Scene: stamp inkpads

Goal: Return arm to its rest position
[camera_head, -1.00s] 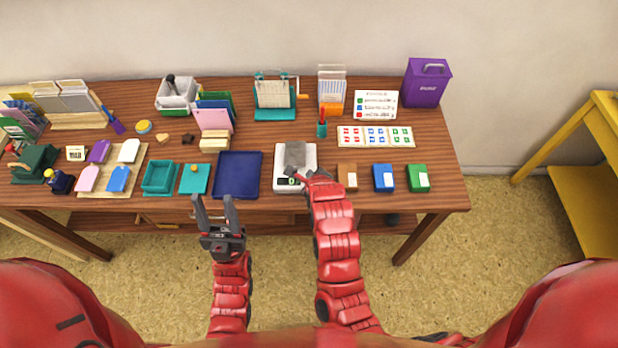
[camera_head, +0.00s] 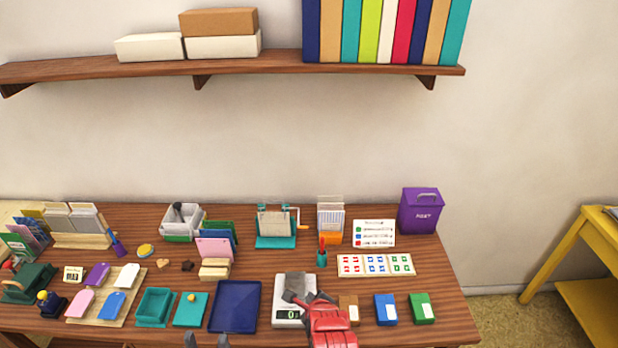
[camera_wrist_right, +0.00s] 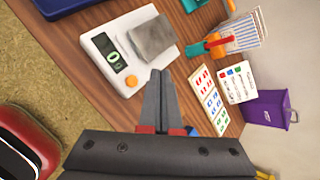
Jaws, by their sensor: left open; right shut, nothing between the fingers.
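My right arm is red and comes up from the bottom of the head view, with its dark gripper (camera_head: 296,297) over or beside the white scale (camera_head: 281,321). In the right wrist view the gripper's fingers (camera_wrist_right: 158,98) are pressed together with nothing between them, at the edge of the scale (camera_wrist_right: 98,27). A grey block or plate (camera_wrist_right: 152,38) sits on the scale, and the display seems to read 0. My left gripper (camera_head: 221,341) shows only its two fingertips at the bottom edge of the head view, spread apart and empty.
A shelf (camera_head: 330,69) hangs above the table (camera_head: 440,275).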

